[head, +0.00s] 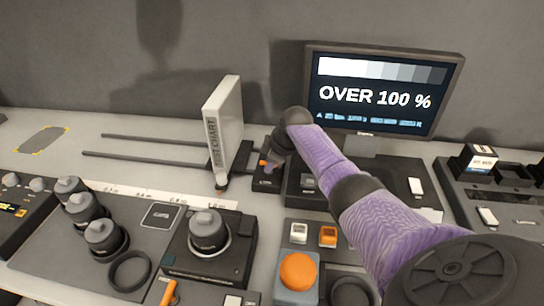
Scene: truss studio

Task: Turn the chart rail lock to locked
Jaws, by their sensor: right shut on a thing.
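The white test chart (228,125) stands upright on the dark rails (150,155), at their right end. Just right of it is the chart rail lock (265,184), a small dark block with an orange part showing. My right gripper (267,162) reaches down over the lock from the purple arm and is shut on its lever. The jaws and wrist hide most of the lever, so its exact angle cannot be read. My left gripper is not in view.
A monitor (385,92) reading "OVER 100 %" stands behind my arm. A camera body with a lens (208,235), several loose lenses and a large orange button (298,270) fill the front. The desk at the far left behind the rails is mostly clear.

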